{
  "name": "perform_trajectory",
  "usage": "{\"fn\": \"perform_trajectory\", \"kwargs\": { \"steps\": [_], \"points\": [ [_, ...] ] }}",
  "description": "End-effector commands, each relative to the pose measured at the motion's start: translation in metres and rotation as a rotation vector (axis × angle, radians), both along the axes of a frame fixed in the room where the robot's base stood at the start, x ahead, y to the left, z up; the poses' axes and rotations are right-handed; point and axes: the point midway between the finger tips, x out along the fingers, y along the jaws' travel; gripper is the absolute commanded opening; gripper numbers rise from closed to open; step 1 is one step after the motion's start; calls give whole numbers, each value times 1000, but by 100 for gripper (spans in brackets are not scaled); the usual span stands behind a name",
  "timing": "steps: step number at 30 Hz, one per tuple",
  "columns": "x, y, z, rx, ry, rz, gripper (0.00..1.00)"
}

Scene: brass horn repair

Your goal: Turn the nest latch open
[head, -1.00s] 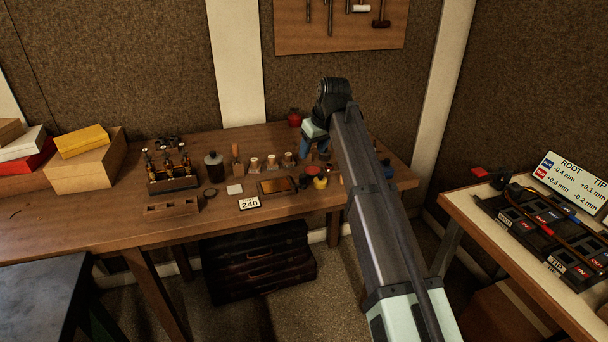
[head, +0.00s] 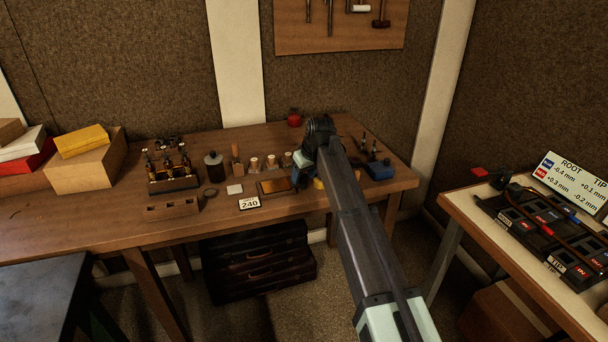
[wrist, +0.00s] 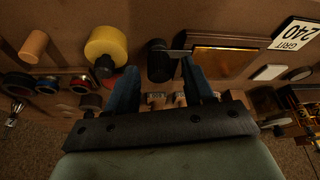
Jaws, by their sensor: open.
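The latch appears in the wrist view as a dark rounded knob (wrist: 158,62) with a thin grey lever (wrist: 178,53) reaching right to the edge of a shallow nest. The nest holds a shiny copper-brown plate (wrist: 222,61); the same plate shows in the head view (head: 274,186). My gripper (wrist: 160,72) is open and empty, with one blue finger on each side of the knob in the picture. I cannot tell whether a finger touches the knob or lever. In the head view my gripper (head: 302,184) is just right of the plate and hides the latch.
A yellow round piece (wrist: 106,45) stands close to my left finger in the wrist view. A "240" grit card (head: 249,203) and a white block (head: 234,189) lie left of the nest. A blue item (head: 379,171) is at the bench's right end.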

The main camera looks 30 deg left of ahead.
Motion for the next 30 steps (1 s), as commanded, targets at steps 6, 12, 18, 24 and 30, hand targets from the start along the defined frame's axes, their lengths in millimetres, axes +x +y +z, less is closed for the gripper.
{"fn": "perform_trajectory", "kwargs": {
  "steps": [6, 12, 18, 24, 30],
  "points": [
    [0, 0, -1, 0, 0, 0, 52],
    [0, 0, -1, 0, 0, 0, 40],
    [0, 0, -1, 0, 0, 0, 21],
    [0, 0, -1, 0, 0, 0, 2],
    [0, 0, -1, 0, 1, -5, 0]
  ]
}}
